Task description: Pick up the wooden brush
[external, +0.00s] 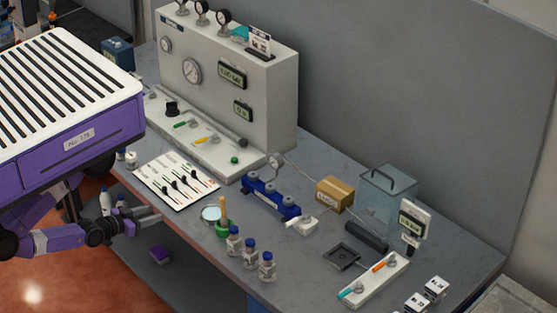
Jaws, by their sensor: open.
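A light wooden handle (222,208), which looks like the wooden brush, stands upright near the front edge of the grey bench. Its lower end is in or behind a small green cup (223,229), so any bristles are hidden. My gripper (156,213) is at the bench's front edge, left of the handle and apart from it. Its grey fingers point right toward the handle. It is open, with nothing visible between the fingers.
A round dish (210,213) sits just left of the handle. A white sheet with levers (176,180) lies behind my gripper. A blue rack (270,197) is behind the handle.

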